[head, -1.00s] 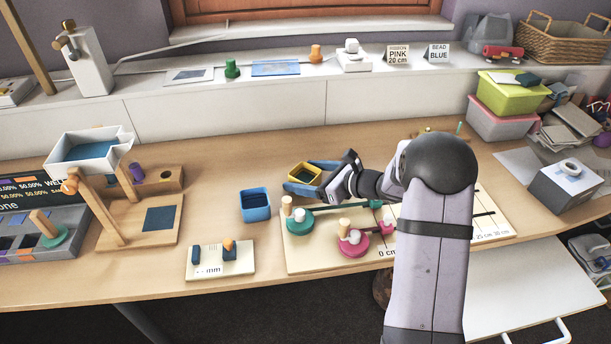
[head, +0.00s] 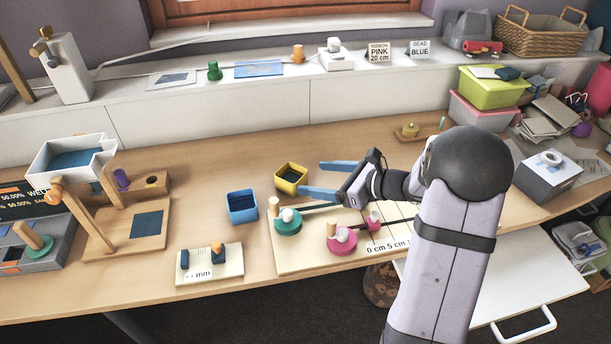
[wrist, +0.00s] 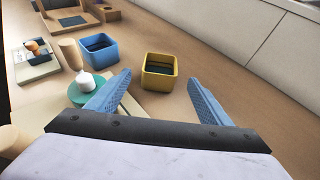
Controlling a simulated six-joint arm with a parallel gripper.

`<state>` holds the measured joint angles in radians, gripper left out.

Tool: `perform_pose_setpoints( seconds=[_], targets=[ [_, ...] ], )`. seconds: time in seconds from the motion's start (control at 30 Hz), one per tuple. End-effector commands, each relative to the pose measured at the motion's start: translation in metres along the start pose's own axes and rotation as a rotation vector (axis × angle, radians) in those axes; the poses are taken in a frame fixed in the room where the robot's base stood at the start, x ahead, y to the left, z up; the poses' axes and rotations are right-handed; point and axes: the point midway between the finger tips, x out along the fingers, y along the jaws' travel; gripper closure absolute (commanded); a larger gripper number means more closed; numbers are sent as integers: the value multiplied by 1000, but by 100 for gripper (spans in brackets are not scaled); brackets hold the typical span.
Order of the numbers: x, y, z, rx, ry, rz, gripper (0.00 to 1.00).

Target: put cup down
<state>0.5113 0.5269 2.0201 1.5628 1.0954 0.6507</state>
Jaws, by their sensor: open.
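A yellow square cup (head: 291,178) with a dark inside stands upright on the wooden table, behind the ribbon board. It also shows in the wrist view (wrist: 159,72), just beyond my fingertips. My gripper (head: 321,178) is open and empty, its two blue fingers spread to the right of the cup and apart from it. The wrist view shows both fingers (wrist: 160,84) with a clear gap between them. A blue square cup (head: 242,206) stands upright to the left of the yellow one.
The ribbon board (head: 350,254) with green and pink spools lies in front of the cups. A wooden stand with a white tray (head: 73,158) is at left. The table behind the cups is clear.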

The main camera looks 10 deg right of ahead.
Motion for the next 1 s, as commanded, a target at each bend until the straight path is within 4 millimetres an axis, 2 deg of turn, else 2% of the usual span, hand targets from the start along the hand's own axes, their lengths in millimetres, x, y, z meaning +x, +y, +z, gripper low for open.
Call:
perform_pose_setpoints(
  seconds=[0.1,0.23,0.77,0.87,1.0],
  targets=[
    [-15,-1,0,1,-1,-2,27],
    [-24,0,0,1,0,-1,27],
    [-26,0,0,1,-1,0,27],
    [-30,4,6,-6,3,7,27],
    [-43,20,28,-38,22,40,27]
  ],
)
